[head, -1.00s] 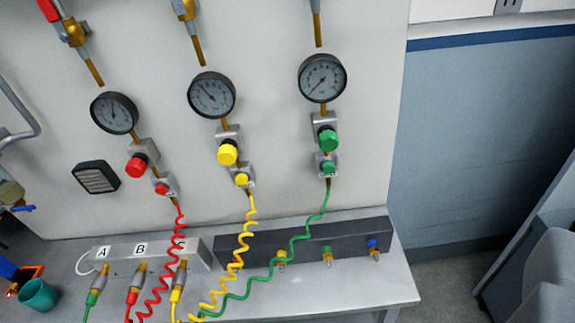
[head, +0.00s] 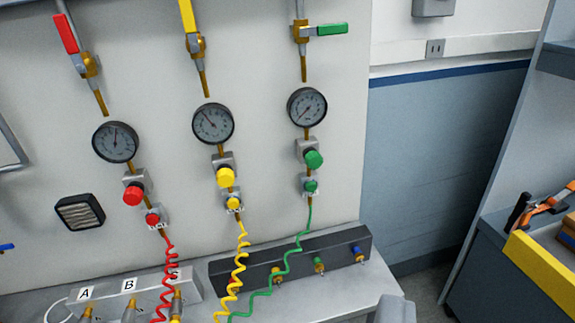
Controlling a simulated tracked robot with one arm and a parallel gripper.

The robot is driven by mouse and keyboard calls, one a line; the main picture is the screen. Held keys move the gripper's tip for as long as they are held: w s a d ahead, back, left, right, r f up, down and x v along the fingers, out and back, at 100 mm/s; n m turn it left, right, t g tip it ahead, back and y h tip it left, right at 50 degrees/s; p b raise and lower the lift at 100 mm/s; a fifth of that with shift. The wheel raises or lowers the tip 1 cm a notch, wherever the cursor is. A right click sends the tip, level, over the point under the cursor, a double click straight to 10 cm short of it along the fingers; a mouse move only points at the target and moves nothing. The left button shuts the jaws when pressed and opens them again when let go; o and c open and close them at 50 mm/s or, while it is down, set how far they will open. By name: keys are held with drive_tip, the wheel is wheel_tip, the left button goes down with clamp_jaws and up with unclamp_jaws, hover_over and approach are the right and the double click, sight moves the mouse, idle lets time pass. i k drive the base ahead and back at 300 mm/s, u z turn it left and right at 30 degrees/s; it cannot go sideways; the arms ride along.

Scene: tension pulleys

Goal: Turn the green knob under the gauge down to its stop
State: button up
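The large green knob (head: 314,159) sits on a grey block on the white panel, under the right-hand gauge (head: 307,106). A smaller green knob (head: 311,186) is just below it, with a coiled green hose (head: 287,260) running down from it. The gauge has a black rim and a white dial; its needle points to the lower left. Above it, a green valve handle (head: 332,29) lies sideways. My gripper is not visible in this view, so its distance from the knob cannot be seen.
Yellow (head: 226,177) and red (head: 133,194) knobs stand to the left under their own gauges. A bench with a dark connector block (head: 330,253) juts out below. At right, a counter holds an orange clamp (head: 540,206) and a yellow-edged tray (head: 545,272).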

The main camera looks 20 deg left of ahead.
sight(314, 160)
drive_tip(key=u, duration=0.05)
drive_tip(key=i, duration=1)
drive_tip(key=z, duration=0.05)
